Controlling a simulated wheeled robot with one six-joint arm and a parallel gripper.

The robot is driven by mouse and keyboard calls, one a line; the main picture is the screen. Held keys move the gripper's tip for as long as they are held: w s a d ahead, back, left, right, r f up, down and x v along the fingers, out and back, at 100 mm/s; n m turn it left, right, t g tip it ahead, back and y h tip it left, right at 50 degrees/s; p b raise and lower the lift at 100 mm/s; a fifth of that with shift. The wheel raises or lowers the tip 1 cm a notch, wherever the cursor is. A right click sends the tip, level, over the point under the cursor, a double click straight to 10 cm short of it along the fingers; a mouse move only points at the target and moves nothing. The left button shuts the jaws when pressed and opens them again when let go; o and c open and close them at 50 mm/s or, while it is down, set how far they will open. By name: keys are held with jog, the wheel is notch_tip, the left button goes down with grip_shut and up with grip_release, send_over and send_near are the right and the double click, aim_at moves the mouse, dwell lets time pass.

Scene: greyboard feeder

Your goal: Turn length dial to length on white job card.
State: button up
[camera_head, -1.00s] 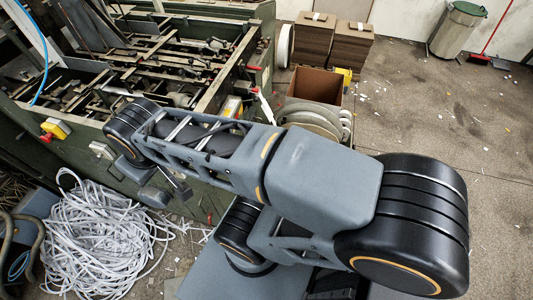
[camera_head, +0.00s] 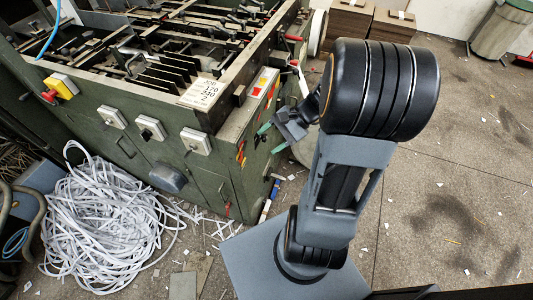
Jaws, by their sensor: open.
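The white job card (camera_head: 203,92) lies on the top corner of the green machine (camera_head: 215,180). Its small print seems to read 170, 240 and 2 on separate lines; which is the length is unclear. On the machine's front are three pale square plates with dark knobs: a left dial (camera_head: 111,117), a middle dial (camera_head: 150,129) and a right dial (camera_head: 195,141). Their labels and settings are too small to read. My gripper (camera_head: 273,137) is open and empty, with green fingertips, beside the machine's right end, right of the dials and apart from them.
A yellow box with a red knob (camera_head: 62,87) is on the machine's front at left. A rounded grey part (camera_head: 167,178) sticks out below the dials. A heap of white strips (camera_head: 100,225) lies on the floor at left. Stacked brown board (camera_head: 350,22) stands behind.

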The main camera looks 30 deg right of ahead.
jog(key=w+d+f+m+t+y+b, duration=0.2)
jog(key=d+f+m+t+y+b, duration=0.25)
jog(key=f, duration=0.55)
jog(key=m+t+h+b, duration=0.3)
jog(key=m+t+b, duration=0.2)
jog(key=m+t, duration=0.2)
send_near(266, 138)
jog(key=shift+m, duration=0.25)
jog(key=x, duration=0.3)
jog(key=f+x, duration=0.1)
jog(key=x, duration=0.6)
jog(key=shift+w+d+f, duration=0.15)
jog(key=shift+w, duration=0.35)
jog(key=shift+c, duration=0.4)
jog(key=c, duration=0.9)
jog(key=shift+o, duration=0.2)
